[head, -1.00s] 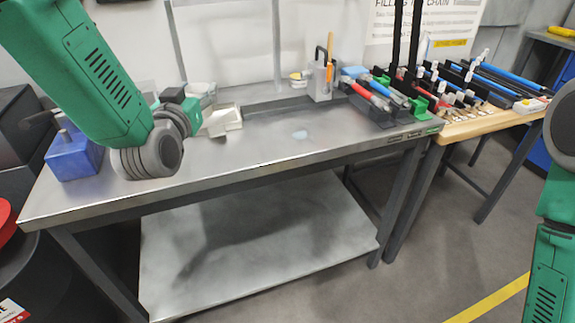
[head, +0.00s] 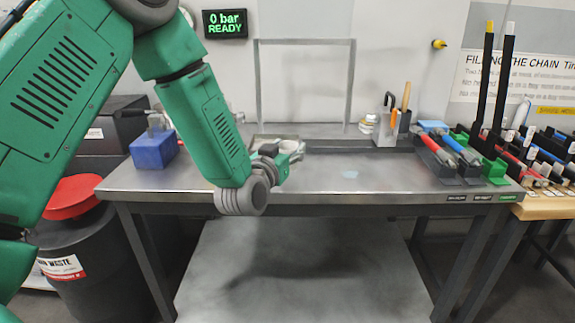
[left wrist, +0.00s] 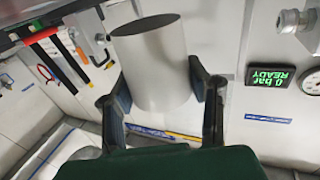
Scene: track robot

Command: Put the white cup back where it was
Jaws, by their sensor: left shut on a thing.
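The white cup (left wrist: 153,68) shows in the left wrist view as a pale, smooth cylinder between the two dark fingers of my left gripper (left wrist: 160,97), which is shut on it. In the head view the left gripper (head: 283,155) is over the left-middle of the metal bench (head: 345,180), partly hidden by my wrist. Only a small pale part shows there, and I cannot tell the cup's outline from the gripper. My right gripper is in neither view.
A blue block (head: 153,150) stands at the bench's left end. A grey holder with tools (head: 387,130) and a small jar (head: 367,123) stand at the back. Dark racks with red and blue tools (head: 450,155) fill the right end. The bench's middle is clear.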

